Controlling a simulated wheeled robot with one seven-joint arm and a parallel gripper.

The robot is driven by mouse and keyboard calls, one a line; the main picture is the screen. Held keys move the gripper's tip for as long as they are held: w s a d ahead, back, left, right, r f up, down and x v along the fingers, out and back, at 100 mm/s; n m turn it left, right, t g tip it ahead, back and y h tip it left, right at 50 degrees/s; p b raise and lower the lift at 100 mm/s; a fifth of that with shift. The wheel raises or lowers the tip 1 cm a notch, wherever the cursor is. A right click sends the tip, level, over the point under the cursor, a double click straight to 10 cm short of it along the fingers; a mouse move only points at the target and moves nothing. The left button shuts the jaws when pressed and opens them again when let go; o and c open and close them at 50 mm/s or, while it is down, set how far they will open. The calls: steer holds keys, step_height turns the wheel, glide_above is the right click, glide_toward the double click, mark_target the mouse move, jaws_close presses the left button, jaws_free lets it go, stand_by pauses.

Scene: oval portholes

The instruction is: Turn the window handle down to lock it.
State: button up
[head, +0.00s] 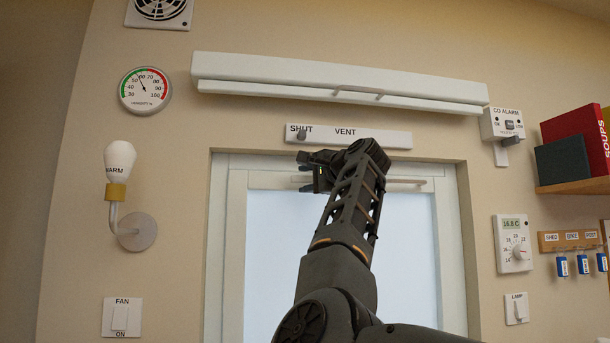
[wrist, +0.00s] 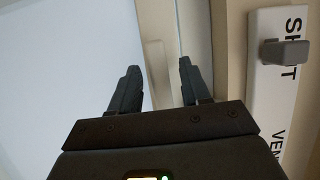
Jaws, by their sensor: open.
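The window (head: 400,240) has a white frame and a pale, bright pane, and my arm covers its middle. A pale horizontal bar (head: 412,184), which looks like the handle, runs along the top of the sash; much of it is hidden behind my arm. My gripper (head: 303,172) is at the top of the window, just below the SHUT/VENT strip, pointing left in the head view. In the wrist view my gripper (wrist: 159,66) is open, with one finger on each side of a pale bar (wrist: 157,75). I cannot tell whether either finger touches it.
A white strip (head: 375,137) marked SHUT and VENT is above the window, with a grey knob (head: 302,135) at SHUT. A long white vent cover (head: 340,80) is higher up. A wall lamp (head: 118,165) is left; a CO alarm (head: 503,124) and thermostat (head: 513,243) are right.

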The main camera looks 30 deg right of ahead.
steer(key=shift+w, duration=0.75)
steer(key=shift+c, duration=0.4)
steer(key=shift+f, duration=0.1)
jaws_close()
